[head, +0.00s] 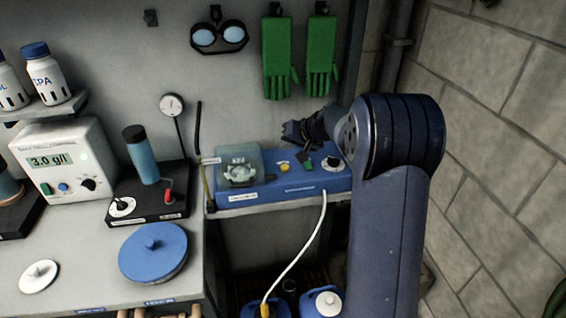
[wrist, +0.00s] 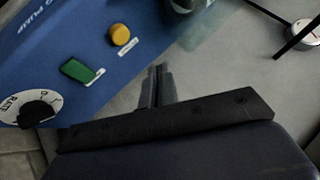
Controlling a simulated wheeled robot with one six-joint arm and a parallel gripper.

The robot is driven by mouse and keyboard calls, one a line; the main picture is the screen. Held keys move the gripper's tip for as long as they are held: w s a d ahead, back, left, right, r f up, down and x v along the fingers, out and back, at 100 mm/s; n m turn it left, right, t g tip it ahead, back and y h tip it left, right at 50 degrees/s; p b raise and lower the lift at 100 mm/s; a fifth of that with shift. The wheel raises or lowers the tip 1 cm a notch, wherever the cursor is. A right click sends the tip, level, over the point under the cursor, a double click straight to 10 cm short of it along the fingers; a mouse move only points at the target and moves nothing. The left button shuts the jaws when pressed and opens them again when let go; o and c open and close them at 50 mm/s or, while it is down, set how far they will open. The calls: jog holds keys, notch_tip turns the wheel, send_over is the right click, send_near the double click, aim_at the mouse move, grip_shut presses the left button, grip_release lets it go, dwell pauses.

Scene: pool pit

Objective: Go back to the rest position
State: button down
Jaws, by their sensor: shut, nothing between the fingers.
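My gripper (head: 290,132) is in front of the wall above the blue device (head: 262,196), partly hidden by my own arm in the head view. In the wrist view my gripper (wrist: 159,70) shows two dark fingers close together with nothing between them. The blue device shows in the wrist view (wrist: 90,28) too, with a yellow button (wrist: 121,35), a green switch (wrist: 78,70) and a white-marked dial (wrist: 32,107). The fingers look apart from these controls.
A clear-lidded box (head: 240,168) tops the device's left end. A white cable (head: 312,240) hangs from its front. Green gloves (head: 277,60) and goggles (head: 219,37) hang above. A blue lid (head: 153,255) lies on the counter. A block wall (head: 500,130) stands right.

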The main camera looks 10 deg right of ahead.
jog(key=shift+f, duration=0.1)
jog(key=shift+f+b, duration=0.45)
jog(key=shift+f, duration=0.15)
jog(key=shift+f+b, duration=0.3)
jog(key=shift+f, duration=0.2)
jog(key=shift+r+p, duration=0.45)
jog(key=shift+p, duration=0.3)
jog(key=shift+r+p, duration=0.15)
jog(key=shift+p, duration=0.8)
jog(key=shift+p, duration=0.85)
notch_tip(320, 180, up, 5)
jog(key=shift+r+p, duration=0.1)
jog(key=shift+p, duration=0.65)
jog(key=shift+f, duration=0.2)
